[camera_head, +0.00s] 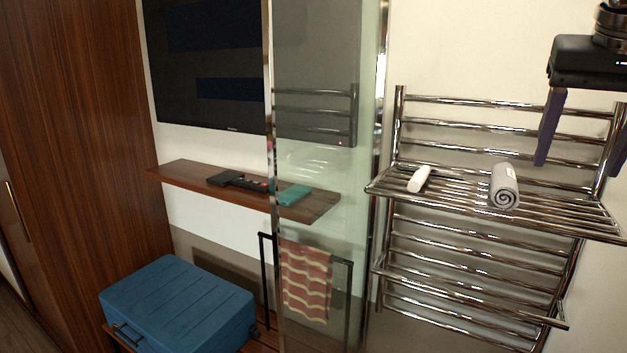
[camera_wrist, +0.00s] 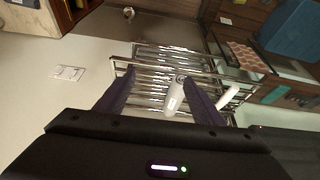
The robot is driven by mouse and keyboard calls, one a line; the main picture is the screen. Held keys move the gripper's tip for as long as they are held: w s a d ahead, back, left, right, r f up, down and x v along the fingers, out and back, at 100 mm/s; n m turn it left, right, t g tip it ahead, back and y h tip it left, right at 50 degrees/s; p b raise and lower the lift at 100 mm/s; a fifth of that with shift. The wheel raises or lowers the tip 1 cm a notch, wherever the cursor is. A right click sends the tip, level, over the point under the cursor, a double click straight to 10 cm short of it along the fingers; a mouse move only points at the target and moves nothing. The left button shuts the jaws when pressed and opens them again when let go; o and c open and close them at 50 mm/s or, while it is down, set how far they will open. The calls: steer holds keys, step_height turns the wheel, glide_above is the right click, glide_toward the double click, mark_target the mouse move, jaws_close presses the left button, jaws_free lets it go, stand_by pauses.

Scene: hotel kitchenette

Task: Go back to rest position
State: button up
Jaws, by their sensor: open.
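My gripper (camera_head: 577,166) is at the upper right in the head view, above and in front of the chrome towel rack (camera_head: 480,228). Its two dark fingers are spread apart, with nothing between them. A rolled grey towel (camera_head: 504,190) lies on the rack's shelf, below and to the left of the fingers. A small white item (camera_head: 419,179) lies left of the roll. In the wrist view the spread fingers (camera_wrist: 158,77) point toward the rack (camera_wrist: 148,72). A pale roll (camera_wrist: 174,98) shows beyond them, apart from both.
A glass panel (camera_head: 325,140) with a metal edge stands left of the rack. A wooden shelf (camera_head: 180,175) holds dark items and a teal item (camera_head: 293,195). A blue suitcase (camera_head: 175,300) sits at lower left. A striped towel (camera_head: 306,280) hangs on a black rail.

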steer(key=a+f+n+t+y, duration=0.1)
steer(key=a+f+n, duration=0.3)
steer(key=a+f, duration=1.05)
steer(key=s+a+f+n, duration=0.1)
steer(key=s+a+f, duration=0.1)
steer(key=f, duration=0.5)
steer(key=s+a+f+y, duration=0.1)
steer(key=s+a+f, duration=0.1)
steer(key=a+f, duration=0.2)
steer(key=s+a+f+n, duration=0.1)
steer(key=s+a+f, duration=0.2)
steer(key=f, duration=0.8)
steer(key=shift+n+t+y, duration=0.3)
steer(key=shift+t, duration=0.1)
